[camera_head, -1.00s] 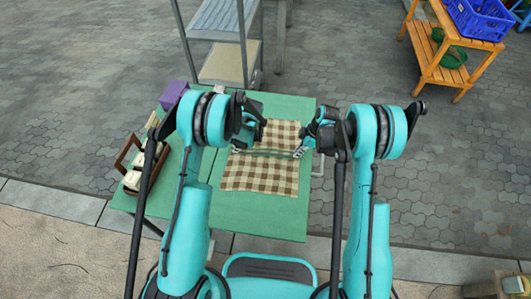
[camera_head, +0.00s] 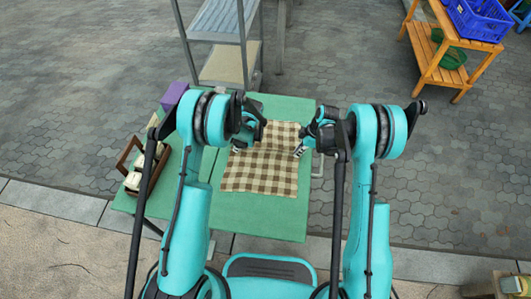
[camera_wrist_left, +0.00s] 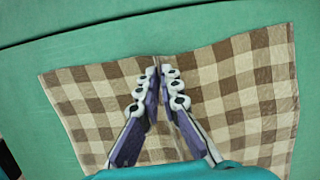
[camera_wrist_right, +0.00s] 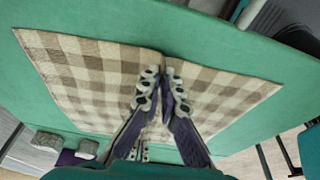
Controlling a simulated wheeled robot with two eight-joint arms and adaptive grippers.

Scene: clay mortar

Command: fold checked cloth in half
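The brown-and-cream checked cloth (camera_head: 262,178) lies on the green table (camera_head: 232,218), with a crease or edge running across it between the grippers in the head view. My left gripper (camera_head: 238,148) is at its left side, and my right gripper (camera_head: 299,151) is at its right side. In the left wrist view the fingers (camera_wrist_left: 160,68) are nearly together at the cloth's edge (camera_wrist_left: 235,70), which kinks between them. In the right wrist view the fingers (camera_wrist_right: 160,70) are likewise close together on the puckered edge of the cloth (camera_wrist_right: 90,75). The pinched cloth itself is mostly hidden.
A brown wooden holder (camera_head: 133,160) with pale items and a purple box (camera_head: 174,95) stand on the table's left side. A metal shelf (camera_head: 222,65) is behind the table. A wooden stand (camera_head: 440,65) with a blue crate (camera_head: 478,18) is at the upper right. The table's front is clear.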

